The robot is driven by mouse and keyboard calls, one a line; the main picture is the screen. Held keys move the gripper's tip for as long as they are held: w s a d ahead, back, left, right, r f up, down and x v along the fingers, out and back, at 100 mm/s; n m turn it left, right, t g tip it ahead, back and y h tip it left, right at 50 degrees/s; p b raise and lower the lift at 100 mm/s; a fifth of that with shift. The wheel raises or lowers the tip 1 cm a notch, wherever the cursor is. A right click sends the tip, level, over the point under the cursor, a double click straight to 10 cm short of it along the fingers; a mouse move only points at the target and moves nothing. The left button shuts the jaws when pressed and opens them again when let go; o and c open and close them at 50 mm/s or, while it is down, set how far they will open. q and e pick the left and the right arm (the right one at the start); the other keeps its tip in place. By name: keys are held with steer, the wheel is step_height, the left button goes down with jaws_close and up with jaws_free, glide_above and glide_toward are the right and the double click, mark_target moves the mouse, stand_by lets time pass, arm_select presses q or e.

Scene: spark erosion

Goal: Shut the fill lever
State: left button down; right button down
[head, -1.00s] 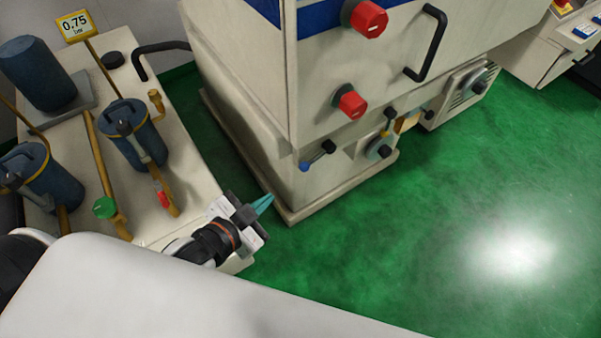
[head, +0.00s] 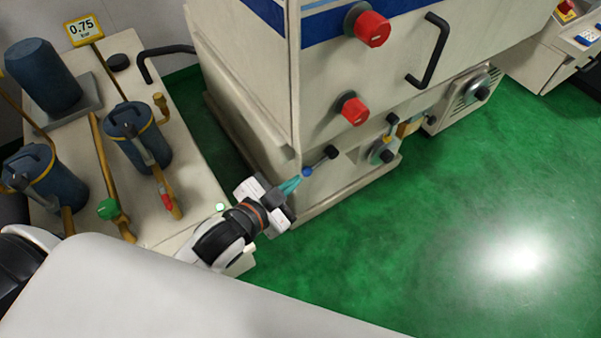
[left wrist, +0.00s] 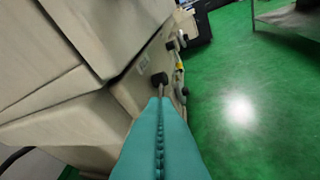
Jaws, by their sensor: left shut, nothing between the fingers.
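A short lever (head: 319,164) with a blue knob (head: 307,172) sticks out from the lower front of the cream machine, from a black pivot (head: 331,152). I take it for the fill lever. It slopes down to the left. My left gripper (head: 290,184) is shut and empty, its teal fingertips right at the blue knob. I cannot tell whether they touch. In the left wrist view, the closed teal fingers (left wrist: 160,140) point at the lever's black pivot (left wrist: 159,79), and the knob is hidden behind them. My right gripper is not in view.
Another lever with a yellow part (head: 388,138) sits to the right on the machine (head: 240,85). Red knobs (head: 372,29) and a black handle (head: 430,50) are above. A bench (head: 190,205) with blue canisters (head: 138,135) stands left. The green floor (head: 450,220) is clear at right.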

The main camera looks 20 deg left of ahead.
mark_target(314, 167)
arm_select(q)
steer(key=shift+w+d+f+p, duration=0.1)
steer(key=shift+w+f+p, duration=0.15)
steer(key=shift+w+f, duration=0.95)
steer(key=shift+w+d+f+p, duration=0.1)
steer(key=shift+w+f+p, duration=0.15)
steer(key=shift+w+f, duration=0.95)
steer(key=shift+w+r, duration=0.15)
